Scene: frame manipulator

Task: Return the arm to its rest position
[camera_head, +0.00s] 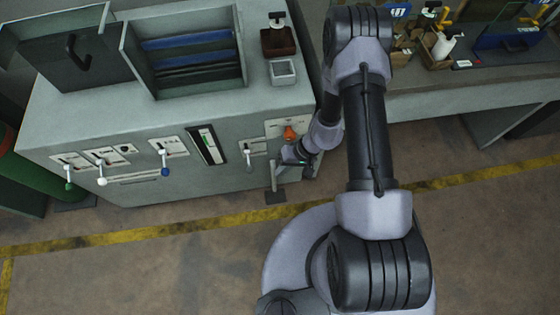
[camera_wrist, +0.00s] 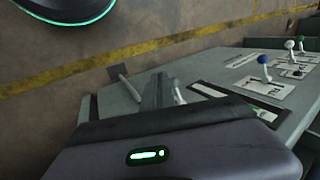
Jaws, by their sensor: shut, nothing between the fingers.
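My arm bends over in the head view, with its elbow at the top and its wrist low beside the front panel of the grey machine (camera_head: 215,165). My gripper (camera_head: 281,165) is close to the right end of that panel, below the orange-red knob (camera_head: 290,134). In the wrist view my gripper's fingers (camera_wrist: 157,90) are together and hold nothing. A white-tipped lever (camera_wrist: 178,92) shows just beside the fingers; whether they touch it I cannot tell. The gripper's dark body fills the bottom of the wrist view.
Levers with green (camera_head: 69,185), white (camera_head: 101,180) and blue (camera_head: 165,171) knobs stick out from the panel. A dark foot plate (camera_head: 276,197) lies on the floor below my gripper. A workbench (camera_head: 450,98) stands at right. The floor along the yellow line (camera_head: 170,232) is clear.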

